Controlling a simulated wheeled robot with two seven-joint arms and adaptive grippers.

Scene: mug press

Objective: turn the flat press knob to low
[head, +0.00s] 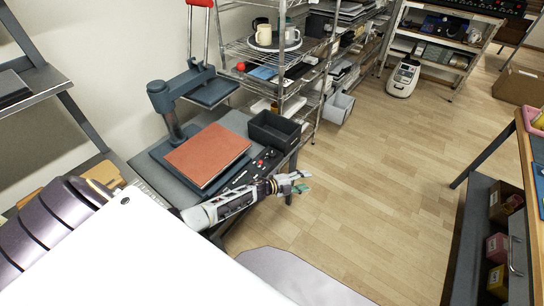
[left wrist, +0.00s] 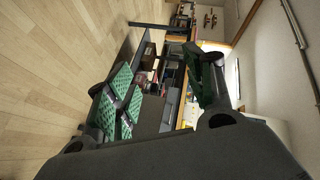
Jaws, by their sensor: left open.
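The flat press (head: 166,103) stands on the table at left in the head view, with a red lever and a brown-red slab (head: 208,155) on its base. A dark control strip (head: 258,166) with small red and light parts runs along the slab's right side. The knob and its setting are too small to tell apart. My left gripper (head: 303,182) is open and empty, to the right of the strip, past the table edge and over the floor. Its green-padded fingers stand apart in the left wrist view (left wrist: 158,64). My right gripper is not in view.
A black bin (head: 274,131) stands on the table just behind the strip. A wire shelf (head: 270,52) with mugs on a round tray stands behind. An orange-topped workbench (head: 528,150) is at far right. The wooden floor (head: 375,165) between is clear.

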